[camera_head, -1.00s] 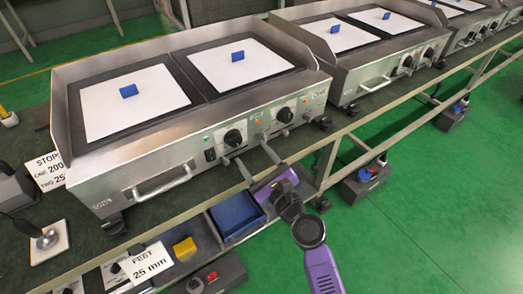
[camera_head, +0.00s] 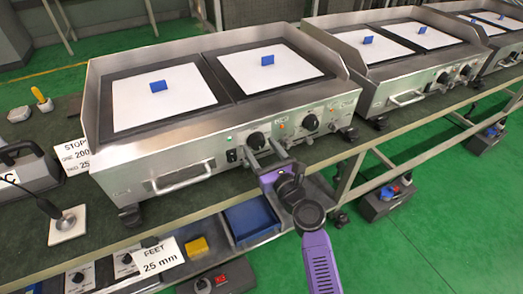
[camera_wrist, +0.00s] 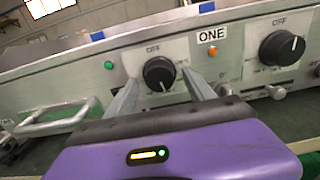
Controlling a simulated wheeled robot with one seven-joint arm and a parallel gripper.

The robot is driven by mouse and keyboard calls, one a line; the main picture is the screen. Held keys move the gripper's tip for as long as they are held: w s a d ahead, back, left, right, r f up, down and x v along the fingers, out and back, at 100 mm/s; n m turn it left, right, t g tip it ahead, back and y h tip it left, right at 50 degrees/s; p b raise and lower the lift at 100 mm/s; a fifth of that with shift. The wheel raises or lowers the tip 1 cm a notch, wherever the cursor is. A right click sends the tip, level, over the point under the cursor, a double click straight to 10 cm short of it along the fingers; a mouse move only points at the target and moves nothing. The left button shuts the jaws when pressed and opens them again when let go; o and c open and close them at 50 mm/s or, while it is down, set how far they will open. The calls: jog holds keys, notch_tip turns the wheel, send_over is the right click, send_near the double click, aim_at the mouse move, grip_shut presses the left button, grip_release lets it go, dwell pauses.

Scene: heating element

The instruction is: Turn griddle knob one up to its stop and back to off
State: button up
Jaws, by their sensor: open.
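The left black round knob (camera_head: 255,141) is on the front panel of the nearest griddle (camera_head: 140,160), with a ONE label (camera_wrist: 212,35) at its upper right. It also shows in the wrist view (camera_wrist: 158,73), below an OFF mark; its pointer is hard to read. My gripper (camera_head: 260,148) faces the panel, open. In the wrist view its two fingers (camera_wrist: 159,80) lie left and right of this knob, apart from its sides as far as I can see. Whether the tips reach the knob's depth is unclear.
A second black knob (camera_wrist: 282,48) sits to the right under its own OFF mark. A green lamp (camera_wrist: 108,65) and a handle (camera_head: 182,178) are to the left. Below are a blue bin (camera_head: 250,217) and a yellow block (camera_head: 197,246). More griddles (camera_head: 400,70) stand to the right.

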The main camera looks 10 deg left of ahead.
jog(key=c, duration=1.4)
grip_shut()
jog(key=shift+n, duration=0.3)
